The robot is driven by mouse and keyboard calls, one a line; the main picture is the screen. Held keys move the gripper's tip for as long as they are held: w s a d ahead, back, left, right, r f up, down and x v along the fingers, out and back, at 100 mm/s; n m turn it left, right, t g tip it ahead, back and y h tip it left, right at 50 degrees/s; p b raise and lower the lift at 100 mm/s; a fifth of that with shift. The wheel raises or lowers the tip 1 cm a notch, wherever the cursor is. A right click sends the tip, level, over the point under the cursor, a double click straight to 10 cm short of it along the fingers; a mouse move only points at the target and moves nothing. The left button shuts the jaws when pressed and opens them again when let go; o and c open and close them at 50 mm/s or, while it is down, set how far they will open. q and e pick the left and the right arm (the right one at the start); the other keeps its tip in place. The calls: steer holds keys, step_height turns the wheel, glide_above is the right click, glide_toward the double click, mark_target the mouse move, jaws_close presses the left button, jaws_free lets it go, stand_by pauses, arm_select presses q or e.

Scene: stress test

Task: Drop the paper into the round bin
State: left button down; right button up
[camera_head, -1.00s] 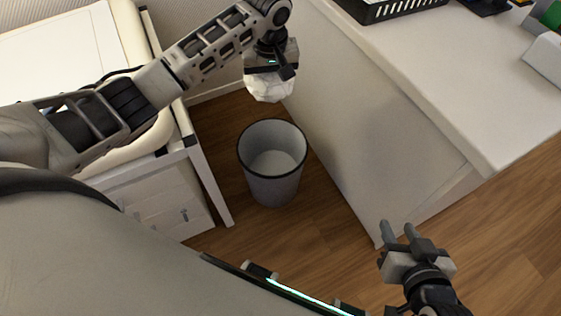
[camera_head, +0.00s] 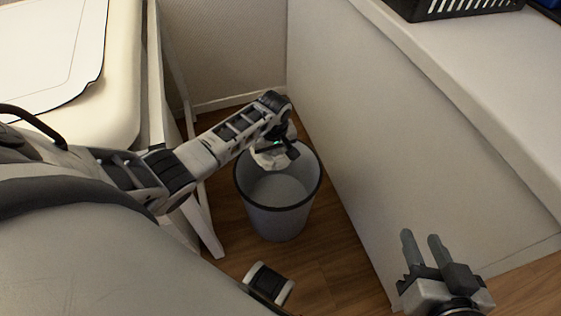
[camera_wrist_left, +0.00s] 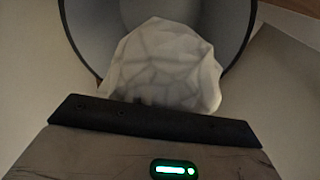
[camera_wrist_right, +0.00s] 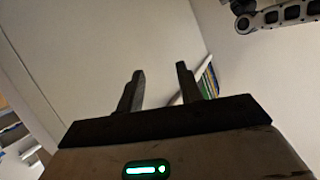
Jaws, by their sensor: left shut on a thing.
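The round bin (camera_head: 278,222) is grey with a dark rim and stands upright on the wooden floor. My left gripper (camera_head: 272,157) is shut on the crumpled white paper (camera_head: 262,160) at the bin's far rim. In the left wrist view the paper (camera_wrist_left: 165,68) sits in front of the bin's opening (camera_wrist_left: 88,30), its lower end hidden by the gripper body. My right gripper (camera_head: 423,250) is open and empty at the lower right, away from the bin. Its two parted fingers show in the right wrist view (camera_wrist_right: 160,88).
A white counter (camera_head: 500,90) with a black basket (camera_head: 465,8) stands to the right of the bin. A white padded table (camera_head: 125,100) stands to the left. Open wooden floor (camera_head: 325,270) lies in front of the bin.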

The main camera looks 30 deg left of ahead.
arm_select(q)
step_height(320, 180, down, 2)
steer(key=shift+f+b, duration=0.1)
steer(key=shift+b, duration=0.45)
steer(key=shift+f+b, duration=0.65)
steer(key=shift+b, duration=0.2)
steer(key=shift+f+b, duration=0.25)
steer(key=shift+b, duration=0.05)
arm_select(e)
steer(key=shift+w+a+r+m+t+y, duration=0.15)
steer(key=shift+a+r+m+t+y, duration=0.35)
steer(key=shift+a+r+t+y, duration=0.3)
steer(key=shift+d, duration=0.15)
arm_select(q)
steer(key=c, duration=1.3)
jaws_free()
steer(key=shift+c, duration=0.2)
steer(key=shift+r, duration=0.1)
arm_select(e)
steer(key=shift+r, duration=0.1)
